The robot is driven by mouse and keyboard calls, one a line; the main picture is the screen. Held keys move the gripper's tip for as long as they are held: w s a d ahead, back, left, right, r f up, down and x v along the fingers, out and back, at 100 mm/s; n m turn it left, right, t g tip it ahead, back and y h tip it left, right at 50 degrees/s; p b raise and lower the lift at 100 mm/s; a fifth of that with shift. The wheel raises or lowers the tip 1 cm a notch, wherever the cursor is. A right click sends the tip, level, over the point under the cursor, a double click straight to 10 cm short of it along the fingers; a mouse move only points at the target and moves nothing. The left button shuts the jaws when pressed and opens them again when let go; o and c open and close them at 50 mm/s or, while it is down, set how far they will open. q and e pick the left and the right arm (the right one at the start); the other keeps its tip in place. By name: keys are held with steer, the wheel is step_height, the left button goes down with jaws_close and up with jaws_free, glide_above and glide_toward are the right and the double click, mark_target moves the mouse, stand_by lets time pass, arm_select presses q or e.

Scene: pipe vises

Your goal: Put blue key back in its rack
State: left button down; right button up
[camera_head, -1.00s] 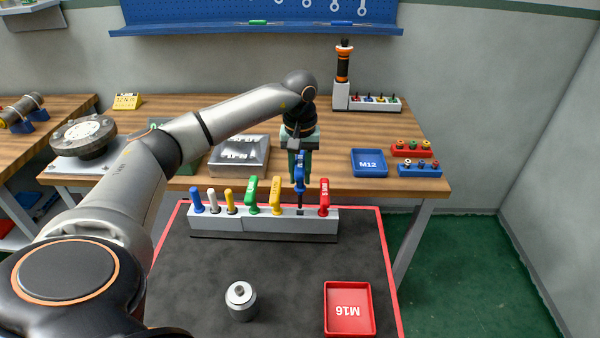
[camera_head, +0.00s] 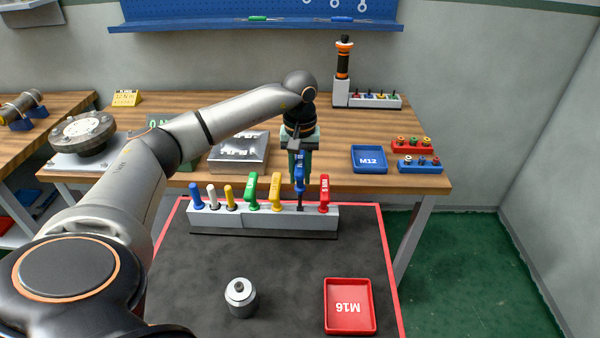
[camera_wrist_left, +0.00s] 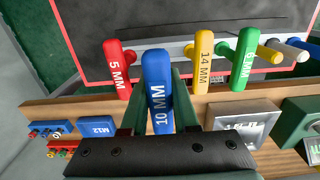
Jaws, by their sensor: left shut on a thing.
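The blue key (camera_head: 300,181), marked 10 MM, is held upright by its handle in my left gripper (camera_head: 300,177), which is shut on it. It also shows in the left wrist view (camera_wrist_left: 158,95). Its dark shaft points down at the grey rack (camera_head: 270,222), in the gap between the yellow key (camera_head: 276,193) and the red key (camera_head: 323,194). I cannot tell how far the shaft tip is inside the slot. The green key (camera_head: 252,192) stands in the rack further left. My right gripper is not in view.
Blue, white and yellow round handles stand at the rack's left end. A metal cylinder (camera_head: 240,297) and a red M16 tray (camera_head: 349,306) are on the dark mat. A blue M12 tray (camera_head: 369,159) is on the wooden bench behind. The mat's middle is clear.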

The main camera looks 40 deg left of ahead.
mark_target(300, 161)
arm_select(q)
steer(key=shift+f+b, duration=2.3)
steer(key=shift+f, duration=1.3)
stand_by(1.6)
steer(key=shift+f, duration=0.15)
stand_by(0.8)
steer(key=c, duration=0.6)
jaws_free()
step_height(300, 161, up, 13)
steer(key=shift+f, duration=0.2)
